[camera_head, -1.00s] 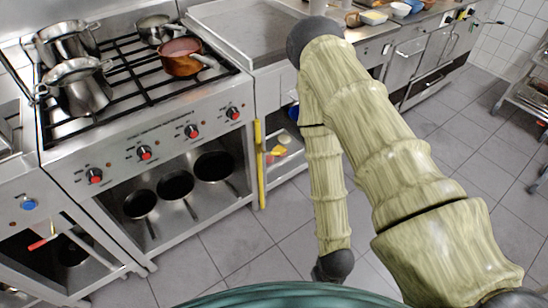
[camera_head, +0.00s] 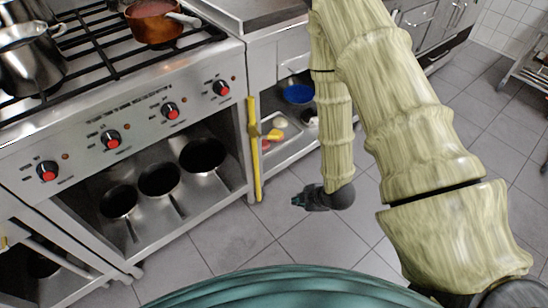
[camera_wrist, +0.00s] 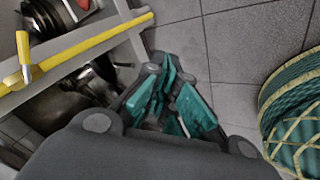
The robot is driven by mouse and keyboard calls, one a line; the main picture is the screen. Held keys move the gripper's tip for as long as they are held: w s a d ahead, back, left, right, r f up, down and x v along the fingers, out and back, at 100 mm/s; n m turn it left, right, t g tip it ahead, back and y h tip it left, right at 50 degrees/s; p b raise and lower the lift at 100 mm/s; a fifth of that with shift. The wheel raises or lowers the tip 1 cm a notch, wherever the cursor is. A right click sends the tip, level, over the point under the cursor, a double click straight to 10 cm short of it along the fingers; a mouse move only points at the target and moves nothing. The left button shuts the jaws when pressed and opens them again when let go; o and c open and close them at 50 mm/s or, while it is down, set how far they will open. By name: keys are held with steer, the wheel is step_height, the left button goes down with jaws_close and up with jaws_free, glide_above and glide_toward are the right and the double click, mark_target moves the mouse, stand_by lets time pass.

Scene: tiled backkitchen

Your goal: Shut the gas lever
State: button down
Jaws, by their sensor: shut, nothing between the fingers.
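A yellow gas pipe (camera_head: 255,165) runs upright at the right front corner of the stove. In the wrist view the pipe (camera_wrist: 105,38) crosses the upper left, with the lever (camera_wrist: 24,55) near the left edge. My gripper (camera_head: 305,201) hangs below and to the right of the lever, apart from it. In the wrist view its teal fingers (camera_wrist: 177,85) are shut and empty, over the floor beside the pipe.
The stove front (camera_head: 140,125) has several red-centred knobs, with pans (camera_head: 158,180) on a shelf below. Right of the pipe is an open shelf with a blue bowl (camera_head: 298,93). Pots and a copper pan (camera_head: 153,22) stand on top. The tiled floor (camera_head: 235,235) in front is clear.

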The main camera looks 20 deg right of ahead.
steer(key=w+n+t+y+b, duration=0.4)
steer(key=w+n+y+b, duration=0.1)
steer(key=w+n+b, duration=1.5)
steer(key=shift+w+a+r+n, duration=0.3)
steer(key=shift+w+a+n, duration=0.25)
steer(key=shift+w, duration=1.85)
steer(key=shift+w+a, duration=0.1)
steer(key=shift+w, duration=0.05)
